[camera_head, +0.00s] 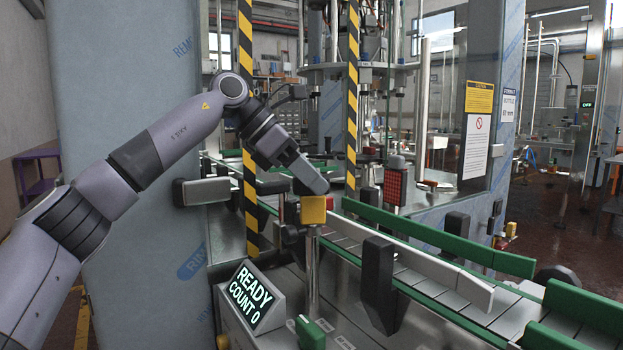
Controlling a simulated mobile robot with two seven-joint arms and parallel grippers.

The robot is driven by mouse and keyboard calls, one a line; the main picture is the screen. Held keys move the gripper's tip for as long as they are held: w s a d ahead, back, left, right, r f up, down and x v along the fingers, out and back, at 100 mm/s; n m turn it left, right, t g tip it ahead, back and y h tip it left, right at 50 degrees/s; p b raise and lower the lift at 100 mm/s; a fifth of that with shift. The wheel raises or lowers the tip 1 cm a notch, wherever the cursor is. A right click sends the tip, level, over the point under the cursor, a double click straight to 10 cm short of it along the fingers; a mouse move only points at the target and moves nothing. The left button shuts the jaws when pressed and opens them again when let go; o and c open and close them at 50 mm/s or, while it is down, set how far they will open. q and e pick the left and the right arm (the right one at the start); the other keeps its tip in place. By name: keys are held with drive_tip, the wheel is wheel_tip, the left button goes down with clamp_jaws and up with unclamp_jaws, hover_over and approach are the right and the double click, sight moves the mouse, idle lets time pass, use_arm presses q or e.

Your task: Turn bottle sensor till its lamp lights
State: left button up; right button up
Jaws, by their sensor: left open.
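The bottle sensor (313,211) looks to be the small yellow block on top of an upright metal post, beside the conveyor. No lit lamp shows on the side of it that I see. My left gripper (318,188) comes down from the upper left, with its fingertips right at the top of the yellow block. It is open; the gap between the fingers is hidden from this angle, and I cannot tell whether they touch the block. My right gripper is out of view.
A display (250,296) reading "READY COUNT 0" stands in front, left of the post. The conveyor (455,308) with green guide rails (440,235) runs to the lower right. A black bracket (378,285) stands close to the post's right. Striped posts (247,120) stand behind my arm.

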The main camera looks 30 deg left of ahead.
use_arm(q)
clamp_jaws()
drive_tip(key=shift+f, duration=0.1)
drive_tip(key=shift+n+t+y+b, duration=0.4)
drive_tip(key=shift+n+y, duration=0.1)
drive_tip(key=shift+n, duration=0.4)
drive_tip(key=shift+d+n+t+y, duration=0.1)
drive_tip(key=shift+n+t+y, duration=0.9)
drive_tip(key=shift+n, duration=0.8)
